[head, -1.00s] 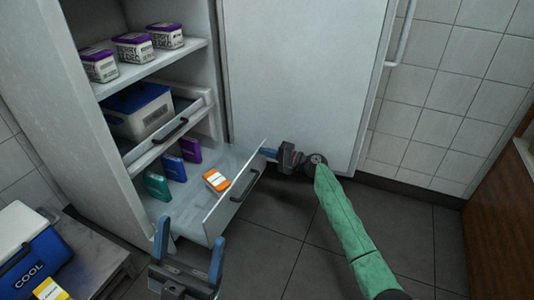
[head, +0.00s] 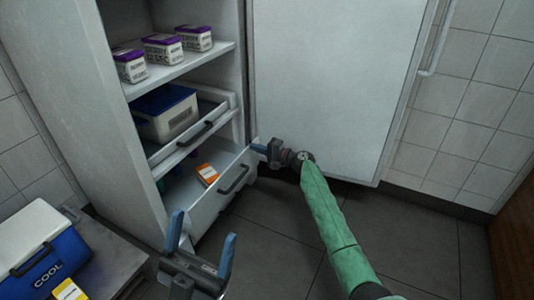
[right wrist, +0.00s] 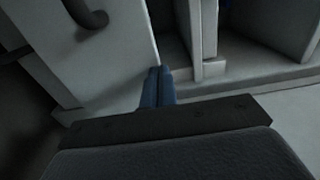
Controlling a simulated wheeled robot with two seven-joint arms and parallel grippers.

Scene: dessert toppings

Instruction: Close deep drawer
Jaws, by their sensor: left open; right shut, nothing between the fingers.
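The deep drawer (head: 224,194) is the lowest one in the white fridge cabinet and stands partly out. Its front carries a dark handle (head: 233,180). An orange and white packet (head: 207,174) lies inside, with darker packets behind it mostly in shadow. My right gripper (head: 259,148) is shut and empty, its fingertips at the upper right edge of the drawer front. In the right wrist view its blue fingers (right wrist: 157,86) are together beside the drawer panel; I cannot tell whether they touch it. My left gripper (head: 202,240) is open and empty, in front of the drawer's left side.
The open fridge door (head: 318,80) stands to the right, behind my right arm. Above are a shallow drawer with a blue-lidded box (head: 166,110) and a shelf of purple-lidded tubs (head: 162,49). A blue cooler (head: 46,255) sits on a bench at lower left. The floor (head: 275,235) ahead is clear.

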